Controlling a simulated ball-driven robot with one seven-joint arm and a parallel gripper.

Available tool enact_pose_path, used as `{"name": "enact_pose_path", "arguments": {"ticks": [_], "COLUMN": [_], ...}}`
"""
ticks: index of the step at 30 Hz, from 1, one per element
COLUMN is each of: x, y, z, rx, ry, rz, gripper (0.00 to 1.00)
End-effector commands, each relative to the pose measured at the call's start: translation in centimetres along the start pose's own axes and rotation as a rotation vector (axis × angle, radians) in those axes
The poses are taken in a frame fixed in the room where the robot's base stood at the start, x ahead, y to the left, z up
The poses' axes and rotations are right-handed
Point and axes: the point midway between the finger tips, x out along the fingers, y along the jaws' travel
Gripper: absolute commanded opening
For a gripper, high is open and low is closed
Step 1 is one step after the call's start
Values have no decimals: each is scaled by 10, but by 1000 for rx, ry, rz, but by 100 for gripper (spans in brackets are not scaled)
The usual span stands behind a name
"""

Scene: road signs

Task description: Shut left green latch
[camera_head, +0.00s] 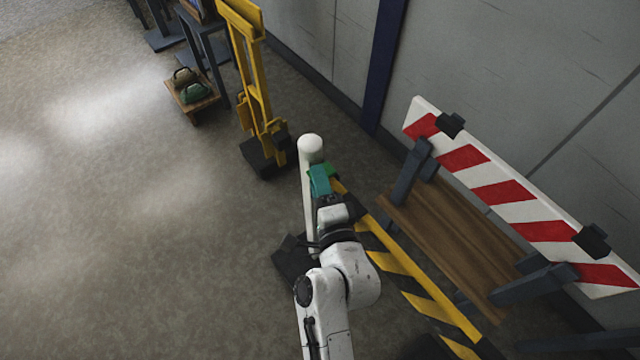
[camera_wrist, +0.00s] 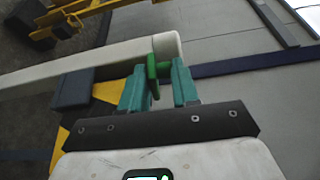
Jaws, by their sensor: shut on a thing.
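The green latch (camera_wrist: 153,72) sits near the top of a white post (camera_wrist: 85,62), and its flat tab lies between the teal fingers of my gripper (camera_wrist: 158,88) in the wrist view. My gripper is shut on this tab. In the head view my gripper (camera_head: 319,180) is at the upper part of the white post (camera_head: 310,146), with a bit of the green latch (camera_head: 331,171) showing beside the fingers. A yellow and black striped bar (camera_head: 410,285) runs from near the post to the lower right. The fingers hide part of the latch.
A red and white striped barrier (camera_head: 500,195) with a wooden board (camera_head: 455,240) stands at the right by the wall. A yellow stand (camera_head: 250,70) is behind the post. A low wooden platform (camera_head: 192,98) holds green things. The left floor is clear.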

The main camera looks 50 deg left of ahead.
Motion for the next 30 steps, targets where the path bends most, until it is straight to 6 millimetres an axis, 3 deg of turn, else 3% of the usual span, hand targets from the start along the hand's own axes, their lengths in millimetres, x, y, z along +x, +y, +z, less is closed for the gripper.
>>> {"name": "enact_pose_path", "arguments": {"ticks": [30], "x": [0], "y": [-1], "z": [-3], "rx": [-69], "ry": [9], "rz": [-38], "gripper": [0]}}
